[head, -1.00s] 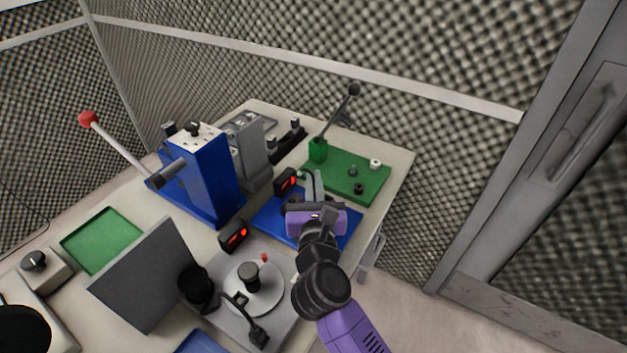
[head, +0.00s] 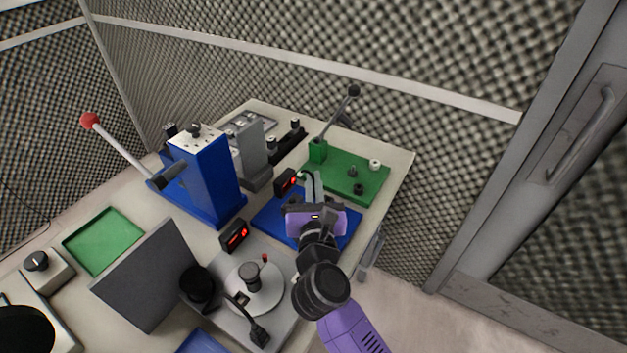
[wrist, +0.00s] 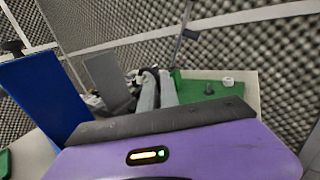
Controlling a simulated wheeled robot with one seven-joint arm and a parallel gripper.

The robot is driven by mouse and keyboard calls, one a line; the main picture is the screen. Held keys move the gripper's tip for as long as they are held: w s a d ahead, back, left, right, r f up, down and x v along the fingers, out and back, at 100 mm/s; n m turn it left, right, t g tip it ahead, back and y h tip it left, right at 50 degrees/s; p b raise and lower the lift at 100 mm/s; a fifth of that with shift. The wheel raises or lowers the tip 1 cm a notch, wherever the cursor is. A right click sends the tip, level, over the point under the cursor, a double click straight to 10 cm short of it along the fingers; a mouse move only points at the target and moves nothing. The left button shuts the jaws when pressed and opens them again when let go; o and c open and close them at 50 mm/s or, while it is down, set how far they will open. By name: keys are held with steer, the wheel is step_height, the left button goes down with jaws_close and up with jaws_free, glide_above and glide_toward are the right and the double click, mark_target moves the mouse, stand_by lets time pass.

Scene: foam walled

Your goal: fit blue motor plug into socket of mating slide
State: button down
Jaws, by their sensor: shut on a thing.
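My gripper (head: 313,184) is low over the blue base plate (head: 270,217) in the head view, its purple body covering the middle of that plate. In the wrist view its two grey fingers (wrist: 156,80) are close together, shut on a small dark piece that they mostly hide. A dark cable (head: 303,173) arches beside the fingertips. I cannot make out the plug's blue colour, and the mating slide and its socket are not clearly visible behind my gripper.
A small red-lit display (head: 286,181) stands just left of my fingers. A green plate (head: 372,186) with a lever and pegs lies behind right. A tall blue press (head: 205,180) stands left, and a turntable fixture (head: 262,298) is in front. The table's right edge is close.

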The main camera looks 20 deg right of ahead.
steer(key=shift+f+b, duration=1)
steer(key=shift+f, duration=0.4)
steer(key=c, duration=1.5)
jaws_free()
steer(key=shift+s, duration=0.1)
steer(key=b+v, duration=0.1)
steer(key=v, duration=0.6)
steer(key=shift+s+a+r, duration=0.1)
steer(key=shift+s+a, duration=0.05)
steer(key=shift+s, duration=0.1)
